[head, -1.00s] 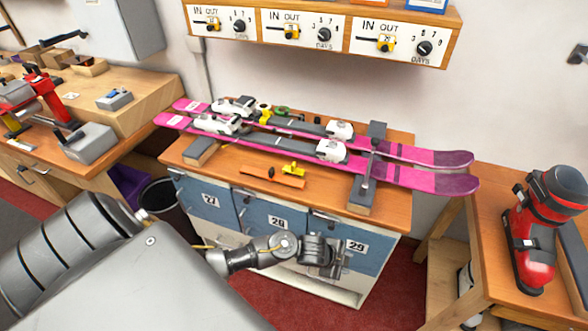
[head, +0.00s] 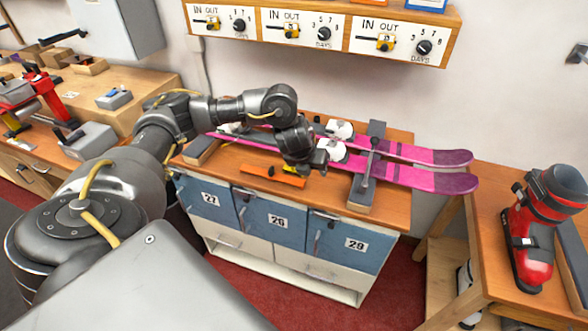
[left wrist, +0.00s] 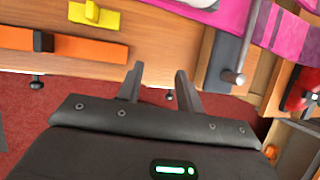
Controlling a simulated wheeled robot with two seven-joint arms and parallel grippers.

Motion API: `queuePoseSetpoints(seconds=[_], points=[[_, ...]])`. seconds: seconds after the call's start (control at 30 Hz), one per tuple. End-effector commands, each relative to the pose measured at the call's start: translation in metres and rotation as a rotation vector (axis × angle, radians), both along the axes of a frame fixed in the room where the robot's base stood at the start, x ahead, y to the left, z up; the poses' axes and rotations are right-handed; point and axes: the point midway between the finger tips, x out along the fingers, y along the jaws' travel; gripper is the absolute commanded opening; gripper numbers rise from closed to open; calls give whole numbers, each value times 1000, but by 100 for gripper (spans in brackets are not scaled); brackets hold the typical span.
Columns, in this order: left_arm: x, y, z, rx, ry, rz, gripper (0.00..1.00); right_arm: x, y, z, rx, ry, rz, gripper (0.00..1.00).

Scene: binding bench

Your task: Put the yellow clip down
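The yellow clip (left wrist: 95,14) lies on the wooden bench top beside an orange bar (left wrist: 88,48), in the upper left of the left wrist view. In the head view my left arm hides the clip, while the orange bar (head: 273,176) shows. My left gripper (head: 303,168) is over the front part of the bench, just right of the bar. In the left wrist view its two fingers (left wrist: 158,82) are apart with nothing between them. The clip is beyond the fingers and clear of them. My right gripper is not in view.
Pink skis (head: 425,178) lie across the bench behind the gripper, on grey-topped supports (head: 362,192). Numbered blue doors (head: 273,221) are below the bench edge. A red boot (head: 532,255) stands on the right table.

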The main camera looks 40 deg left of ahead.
Motion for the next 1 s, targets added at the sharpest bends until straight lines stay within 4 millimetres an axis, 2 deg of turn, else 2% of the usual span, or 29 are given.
queuePoseSetpoints(seconds=[0.03, 0.1, 0.2, 0.27, 0.43, 0.7, 0.83, 1.0], points=[[1, 28, 13, 51, 16, 9, 36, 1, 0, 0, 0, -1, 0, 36], [-2, 55, 25, 101, 50, 15, 36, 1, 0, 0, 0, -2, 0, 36], [-7, 80, 36, 140, 83, 24, 36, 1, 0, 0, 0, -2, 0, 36], [-10, 88, 39, 153, 95, 28, 36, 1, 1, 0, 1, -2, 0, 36], [-11, 93, 39, 161, 106, 30, 36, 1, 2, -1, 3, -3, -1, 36], [2, 96, 0, 157, 106, 30, 36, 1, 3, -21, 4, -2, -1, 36], [8, 98, -10, 158, 103, 31, 36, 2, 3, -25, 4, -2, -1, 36], [10, 99, -11, 158, 101, 30, 36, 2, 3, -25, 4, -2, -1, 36]])
